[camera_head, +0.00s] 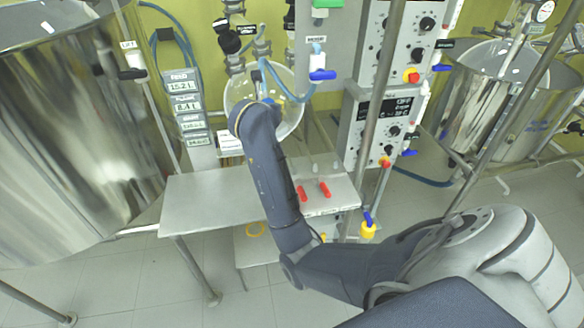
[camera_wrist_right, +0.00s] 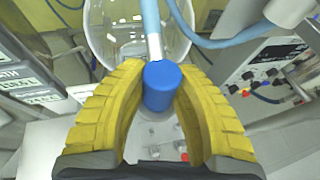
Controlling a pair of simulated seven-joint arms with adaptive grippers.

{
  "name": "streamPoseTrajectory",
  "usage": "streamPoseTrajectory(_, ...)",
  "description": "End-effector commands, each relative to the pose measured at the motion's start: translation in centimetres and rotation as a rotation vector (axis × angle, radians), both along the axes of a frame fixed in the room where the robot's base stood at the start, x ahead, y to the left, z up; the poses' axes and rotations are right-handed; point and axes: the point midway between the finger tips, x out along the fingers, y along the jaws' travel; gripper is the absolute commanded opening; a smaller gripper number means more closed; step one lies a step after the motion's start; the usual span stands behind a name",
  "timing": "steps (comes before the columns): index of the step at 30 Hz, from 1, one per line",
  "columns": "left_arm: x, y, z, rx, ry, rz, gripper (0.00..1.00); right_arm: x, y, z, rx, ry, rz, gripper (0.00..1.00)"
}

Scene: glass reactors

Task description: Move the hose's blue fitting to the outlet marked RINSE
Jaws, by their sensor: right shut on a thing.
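The hose's blue fitting (camera_wrist_right: 162,87) is between the yellow fingers of my right gripper (camera_wrist_right: 160,72), which is shut on it. The light blue hose (camera_wrist_right: 152,22) rises from the fitting in the right wrist view. In the head view, my right wrist hides the gripper and fitting, and part of the light blue hose (camera_head: 273,76) shows just beyond it, in front of the round glass vessel (camera_head: 291,118). A blue-handled valve (camera_head: 322,75) hangs below a small label (camera_head: 317,40) to the right. The label is too small to read surely, so I cannot tell which outlet is RINSE. My left gripper is out of view.
A steel table (camera_head: 205,198) stands below, with red-handled parts (camera_head: 324,189) at its right. A large steel vessel (camera_head: 70,130) fills the left. Control boxes (camera_head: 385,113) and metal posts stand close on the right. The left part of the tabletop is clear.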

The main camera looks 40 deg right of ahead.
Motion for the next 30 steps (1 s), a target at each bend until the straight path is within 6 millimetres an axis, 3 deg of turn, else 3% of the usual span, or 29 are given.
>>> streamPoseTrajectory(4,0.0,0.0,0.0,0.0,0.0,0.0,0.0,-0.4,-0.1,-1.1,-0.003,0.002,-0.001,0.0)
streamPoseTrajectory(7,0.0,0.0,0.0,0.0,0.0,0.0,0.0,-0.9,-0.5,-3.2,-0.006,0.009,-0.006,0.0)
streamPoseTrajectory(15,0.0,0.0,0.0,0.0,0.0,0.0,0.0,-2.9,-2.9,-11.8,-0.006,0.013,-0.065,0.0)
streamPoseTrajectory(21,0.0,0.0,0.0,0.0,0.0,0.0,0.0,-4.2,-5.3,-16.8,-0.006,0.01,-0.149,0.0)
streamPoseTrajectory(24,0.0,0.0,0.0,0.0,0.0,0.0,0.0,-4.4,-6.4,-18.5,-0.005,0.008,-0.193,0.0)
streamPoseTrajectory(30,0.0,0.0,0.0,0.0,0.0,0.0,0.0,-3.6,-7.1,-18.3,-0.003,0.004,-0.248,0.0)
